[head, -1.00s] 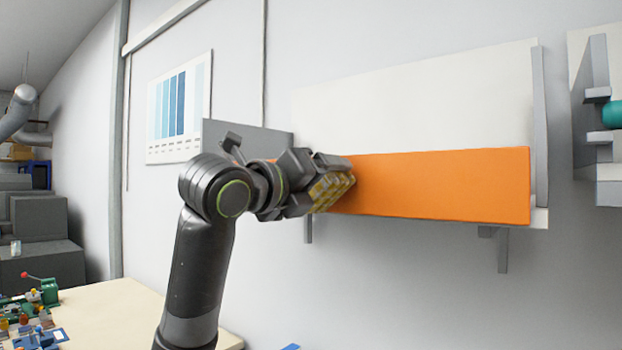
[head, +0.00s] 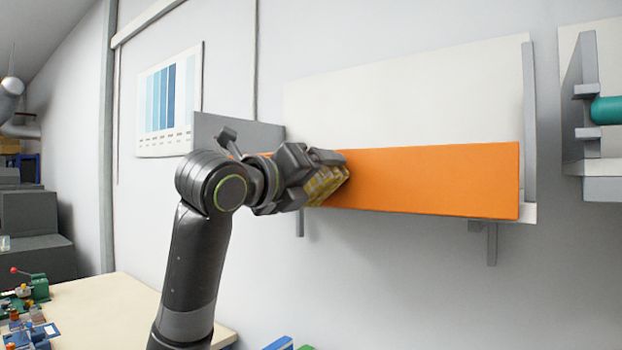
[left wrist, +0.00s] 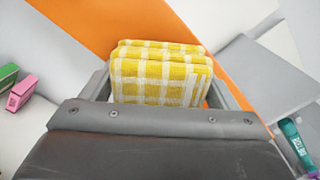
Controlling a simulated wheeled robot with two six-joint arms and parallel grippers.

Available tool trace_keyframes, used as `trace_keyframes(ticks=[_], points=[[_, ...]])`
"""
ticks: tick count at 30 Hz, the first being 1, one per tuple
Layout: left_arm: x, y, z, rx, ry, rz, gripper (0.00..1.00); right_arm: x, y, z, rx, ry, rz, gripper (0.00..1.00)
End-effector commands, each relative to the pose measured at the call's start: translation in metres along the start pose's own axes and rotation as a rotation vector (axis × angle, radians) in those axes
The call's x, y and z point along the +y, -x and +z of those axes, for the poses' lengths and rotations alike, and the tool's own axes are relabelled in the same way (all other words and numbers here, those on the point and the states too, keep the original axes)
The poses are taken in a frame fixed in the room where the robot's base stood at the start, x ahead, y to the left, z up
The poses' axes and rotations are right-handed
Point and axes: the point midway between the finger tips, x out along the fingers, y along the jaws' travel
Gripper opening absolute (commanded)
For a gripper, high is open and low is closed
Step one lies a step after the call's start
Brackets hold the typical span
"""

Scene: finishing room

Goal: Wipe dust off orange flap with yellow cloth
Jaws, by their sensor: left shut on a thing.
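The orange flap (head: 430,180) is a long flat panel on the front of a wall shelf in the head view. It also crosses the left wrist view as an orange band (left wrist: 95,25). My left gripper (head: 322,178) is shut on the folded yellow checked cloth (head: 328,188), at the left end of the flap. The cloth (left wrist: 160,75) shows between the fingers in the left wrist view, against the orange. I cannot tell whether it touches the flap. No dust can be made out on the visible part. My right gripper is not in view.
Grey side panels (head: 529,120) stand at the shelf's ends and brackets (head: 491,243) sit below. Another shelf with a teal cylinder (head: 607,110) is at the right. A cream table (head: 105,305) with small items is at the lower left.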

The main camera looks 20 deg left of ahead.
Motion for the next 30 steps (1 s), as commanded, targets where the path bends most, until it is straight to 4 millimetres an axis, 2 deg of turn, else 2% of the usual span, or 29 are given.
trace_keyframes(ticks=[20, 30], points=[[0.0, -0.013, 0.0, -0.001, -0.001, 0.0, 0.63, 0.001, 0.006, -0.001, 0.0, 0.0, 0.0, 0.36], [-0.02, -0.011, -0.017, 0.0, -0.001, -0.004, 0.63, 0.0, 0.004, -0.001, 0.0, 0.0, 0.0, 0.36]])
